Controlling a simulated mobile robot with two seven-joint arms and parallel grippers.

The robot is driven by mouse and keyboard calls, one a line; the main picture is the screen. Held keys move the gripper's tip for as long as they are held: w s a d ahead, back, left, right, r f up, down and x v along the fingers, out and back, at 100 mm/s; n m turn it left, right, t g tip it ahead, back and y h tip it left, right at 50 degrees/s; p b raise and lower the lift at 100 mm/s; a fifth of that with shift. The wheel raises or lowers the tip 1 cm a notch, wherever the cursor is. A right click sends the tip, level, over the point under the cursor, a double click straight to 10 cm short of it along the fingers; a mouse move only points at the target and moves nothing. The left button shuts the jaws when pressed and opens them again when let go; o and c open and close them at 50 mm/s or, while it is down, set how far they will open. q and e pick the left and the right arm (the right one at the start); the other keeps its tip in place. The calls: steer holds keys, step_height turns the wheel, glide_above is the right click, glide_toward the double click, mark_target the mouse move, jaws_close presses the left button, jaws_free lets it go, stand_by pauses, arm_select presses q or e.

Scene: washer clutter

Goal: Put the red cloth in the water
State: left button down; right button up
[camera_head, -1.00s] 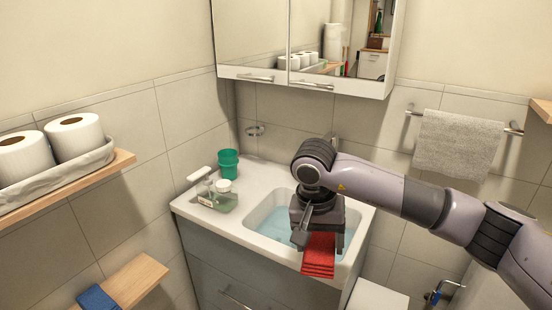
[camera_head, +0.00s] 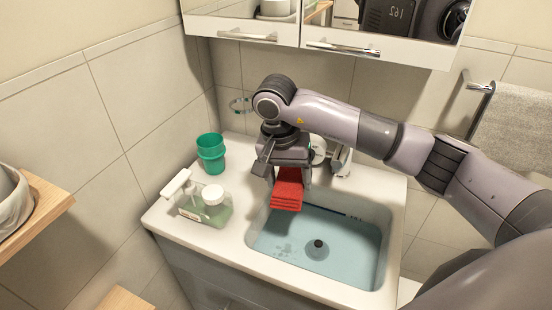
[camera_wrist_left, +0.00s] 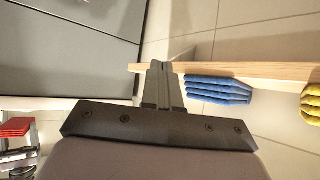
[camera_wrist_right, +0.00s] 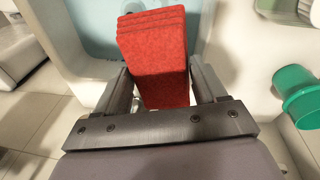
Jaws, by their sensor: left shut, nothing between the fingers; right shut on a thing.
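The red cloth (camera_head: 287,190) is folded and hangs from my right gripper (camera_head: 285,172), above the back left part of the basin. In the right wrist view the cloth (camera_wrist_right: 155,55) sits between the two fingers (camera_wrist_right: 162,88), with its far end over the water. The water (camera_head: 320,240) is pale blue and fills the white sink (camera_head: 257,218), with a dark round drain in it. My left gripper (camera_wrist_left: 162,85) is shut and empty beside a wooden shelf in the left wrist view; it is out of the head view.
A green cup (camera_head: 211,153) and a clear holder with a white-lidded jar (camera_head: 205,208) stand left of the basin. The faucet (camera_head: 340,158) is close behind my right gripper. A blue cloth (camera_wrist_left: 218,90) lies on the wooden shelf (camera_wrist_left: 270,72).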

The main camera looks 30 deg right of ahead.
steer(key=shift+w, duration=0.25)
steer(key=shift+s+f+b, duration=0.15)
steer(key=shift+f+b, duration=0.45)
steer(key=shift+f, duration=0.25)
step_height(320, 180, down, 11)
steer(key=b, duration=0.8)
steer(key=o, duration=1)
